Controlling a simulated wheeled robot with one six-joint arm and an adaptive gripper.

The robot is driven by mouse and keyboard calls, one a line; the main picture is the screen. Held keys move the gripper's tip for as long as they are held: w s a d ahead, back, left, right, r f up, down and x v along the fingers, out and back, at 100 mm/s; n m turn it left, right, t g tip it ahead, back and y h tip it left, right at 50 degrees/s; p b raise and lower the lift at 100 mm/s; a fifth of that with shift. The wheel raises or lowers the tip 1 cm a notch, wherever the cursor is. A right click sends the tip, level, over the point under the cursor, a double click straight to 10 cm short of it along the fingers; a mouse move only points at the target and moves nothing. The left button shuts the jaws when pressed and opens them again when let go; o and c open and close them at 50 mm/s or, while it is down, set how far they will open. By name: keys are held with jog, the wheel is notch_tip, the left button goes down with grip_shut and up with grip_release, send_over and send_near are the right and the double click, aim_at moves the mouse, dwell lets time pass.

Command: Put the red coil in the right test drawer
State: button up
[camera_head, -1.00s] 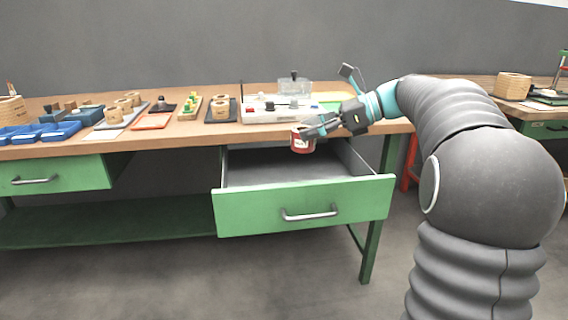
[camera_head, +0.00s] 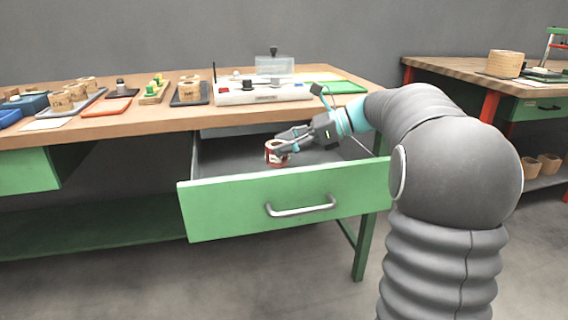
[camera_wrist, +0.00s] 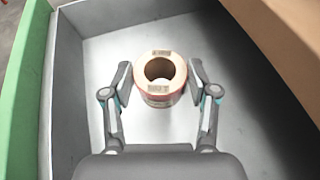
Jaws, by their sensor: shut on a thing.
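The red coil (camera_head: 272,154), a short ring with a pale top and red side, is inside the outline of the open green drawer (camera_head: 240,207) in the head view. My gripper (camera_head: 281,147) reaches in from the right and is shut on the coil. In the wrist view the coil (camera_wrist: 160,97) sits upright between the two fingers of my gripper (camera_wrist: 160,76), with its hole facing the camera. The drawer's grey floor (camera_wrist: 225,120) is below it. I cannot tell whether the coil touches the floor.
The workbench top (camera_head: 150,122) overhangs the back of the drawer. A white test device (camera_head: 262,92), wooden coils (camera_head: 190,90) and trays stand on it. The drawer's green front (camera_wrist: 22,90) and grey walls surround the coil. Bare floor lies around it.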

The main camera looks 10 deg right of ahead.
aim_at(285, 159)
jog(key=shift+f+b, duration=0.5)
jog(key=shift+f, duration=1.5)
jog(key=shift+f, duration=0.1)
jog(key=o, duration=1.3)
jog(key=shift+f, duration=0.1)
jog(key=p+v, duration=0.2)
jog(key=v, duration=1)
jog(key=shift+p, duration=0.3)
jog(key=shift+d, duration=0.1)
